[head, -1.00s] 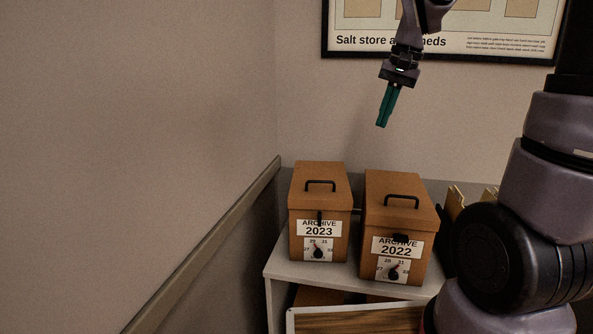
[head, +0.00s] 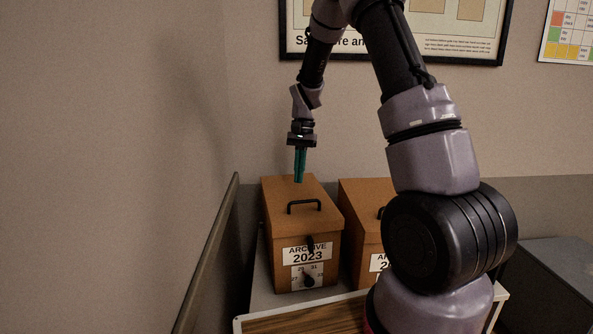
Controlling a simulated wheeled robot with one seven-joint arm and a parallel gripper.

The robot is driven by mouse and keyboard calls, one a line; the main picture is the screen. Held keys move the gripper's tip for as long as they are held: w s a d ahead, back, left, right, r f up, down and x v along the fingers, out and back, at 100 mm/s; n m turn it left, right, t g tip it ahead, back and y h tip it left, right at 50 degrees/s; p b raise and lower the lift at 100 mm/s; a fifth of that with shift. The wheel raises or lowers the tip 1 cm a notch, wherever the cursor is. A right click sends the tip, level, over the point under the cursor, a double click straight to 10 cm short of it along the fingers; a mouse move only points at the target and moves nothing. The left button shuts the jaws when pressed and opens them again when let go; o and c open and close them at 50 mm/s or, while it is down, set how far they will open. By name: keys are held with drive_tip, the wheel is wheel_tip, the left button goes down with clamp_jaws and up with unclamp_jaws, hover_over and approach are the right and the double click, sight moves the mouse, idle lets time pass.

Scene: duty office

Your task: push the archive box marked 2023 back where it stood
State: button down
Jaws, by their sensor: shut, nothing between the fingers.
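The archive box marked 2023 (head: 284,225) is a brown box with a black lid handle, a white label and a small dial on its front. It stands upright on a light shelf top (head: 262,295), at the left end. My gripper (head: 299,180) points down with its green fingers shut and empty. In the picture its tips overlap the rear part of the 2023 box's lid, behind the handle. I cannot tell whether they touch it or hang above or behind it.
The archive box marked 2022 (head: 362,215) stands close to the right, partly hidden by my arm. A rail (head: 212,245) runs along the wall at the left. A wood-topped surface with a pale edge (head: 305,321) lies in front. A dark grey cabinet (head: 550,275) stands at the right.

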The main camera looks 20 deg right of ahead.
sight(284, 222)
drive_tip(key=x, duration=0.6)
drive_tip(key=shift+s, duration=0.1)
drive_tip(key=s+a, duration=0.1)
drive_tip(key=s, duration=0.1)
drive_tip(key=shift+s+a, duration=0.3)
drive_tip(key=shift+a, duration=0.1)
drive_tip(key=shift+s+a, duration=0.2)
drive_tip(key=shift+s, duration=0.15)
drive_tip(key=s+a, duration=0.2)
drive_tip(key=s, duration=0.1)
drive_tip(key=s+a, duration=0.1)
drive_tip(key=s, duration=0.1)
drive_tip(key=shift+a, duration=0.3)
